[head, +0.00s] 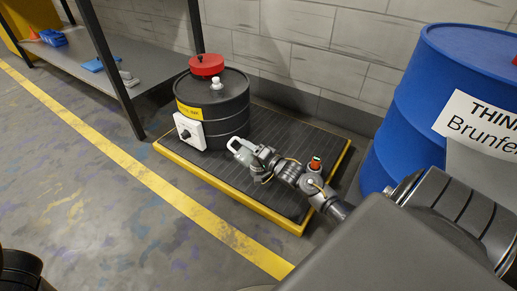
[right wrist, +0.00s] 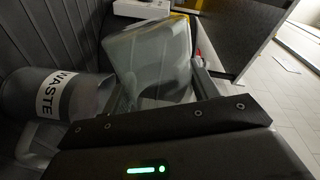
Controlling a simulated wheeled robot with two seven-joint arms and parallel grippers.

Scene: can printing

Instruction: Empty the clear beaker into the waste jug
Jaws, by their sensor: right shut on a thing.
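The clear beaker (right wrist: 152,55) shows in the right wrist view as a pale see-through vessel between the fingers of my right gripper (right wrist: 160,92), which is shut on it. I cannot tell whether it holds any liquid. The waste jug (right wrist: 85,102), grey with a white WASTE label, is just left of the beaker. In that picture the jug looks tilted, and its edge is close to the beaker's side; I cannot tell whether they touch. In the head view neither beaker nor jug can be made out. My left gripper is not in view.
In the head view a black drum (head: 228,110) stands on a yellow-edged pallet (head: 200,168) with grey jointed equipment (head: 290,172). A blue drum (head: 410,105) stands at right and a shelf (head: 75,65) at upper left.

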